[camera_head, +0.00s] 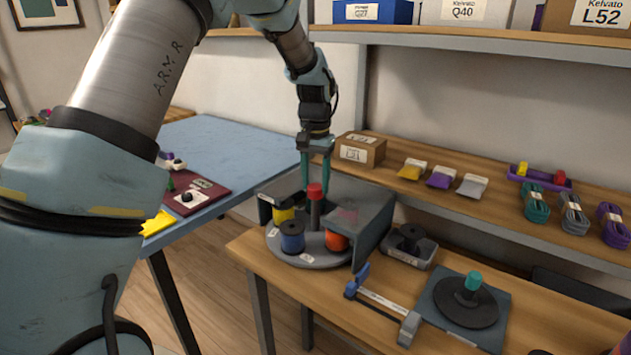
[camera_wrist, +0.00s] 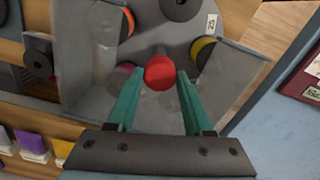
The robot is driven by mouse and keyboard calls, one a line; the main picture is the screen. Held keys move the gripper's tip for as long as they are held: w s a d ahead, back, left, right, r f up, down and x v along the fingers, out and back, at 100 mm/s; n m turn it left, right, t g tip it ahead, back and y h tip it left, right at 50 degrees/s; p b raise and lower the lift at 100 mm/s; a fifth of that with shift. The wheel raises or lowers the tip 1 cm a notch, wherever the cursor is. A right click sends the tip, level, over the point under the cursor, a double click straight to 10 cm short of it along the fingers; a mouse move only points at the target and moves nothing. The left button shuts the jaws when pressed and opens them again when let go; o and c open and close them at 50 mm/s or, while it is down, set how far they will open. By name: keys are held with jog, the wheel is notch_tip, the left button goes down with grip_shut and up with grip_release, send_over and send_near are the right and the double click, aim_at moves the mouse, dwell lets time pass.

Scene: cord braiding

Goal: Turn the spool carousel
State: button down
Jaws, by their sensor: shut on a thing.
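The spool carousel is a grey round disc (camera_head: 318,259) with a grey centre post topped by a red knob (camera_head: 315,190). A blue spool (camera_head: 292,237), an orange spool (camera_head: 336,241) and a yellow spool (camera_head: 283,213) stand on it. A grey cover (camera_head: 372,226) encloses its back and right side, hiding part of the disc. My gripper (camera_head: 316,182) points down, its teal fingers on either side of the knob. In the wrist view, the red knob (camera_wrist: 159,73) sits between the fingertips, and a yellow-rimmed spool (camera_wrist: 203,52) shows beyond it.
A small cardboard box (camera_head: 360,151) stands behind the carousel. To its right are a grey tray with a black spool (camera_head: 409,239), a blue-handled slide (camera_head: 384,304) and a black disc with a teal knob (camera_head: 467,298). A blue table (camera_head: 225,150) stands at left.

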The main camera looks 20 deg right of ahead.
jog(key=shift+m, duration=0.5)
jog(key=shift+m+p, duration=0.3)
jog(key=shift+m, duration=1.1)
jog(key=shift+m+p, duration=0.3)
jog(key=shift+m, duration=1.4)
jog(key=shift+r+m+p, duration=0.1)
jog(key=shift+m+p, duration=0.8)
jog(key=shift+m, duration=2.1)
jog(key=shift+d+m, duration=0.1)
jog(key=shift+m, duration=0.4)
jog(key=shift+c, duration=1.5)
grip_release()
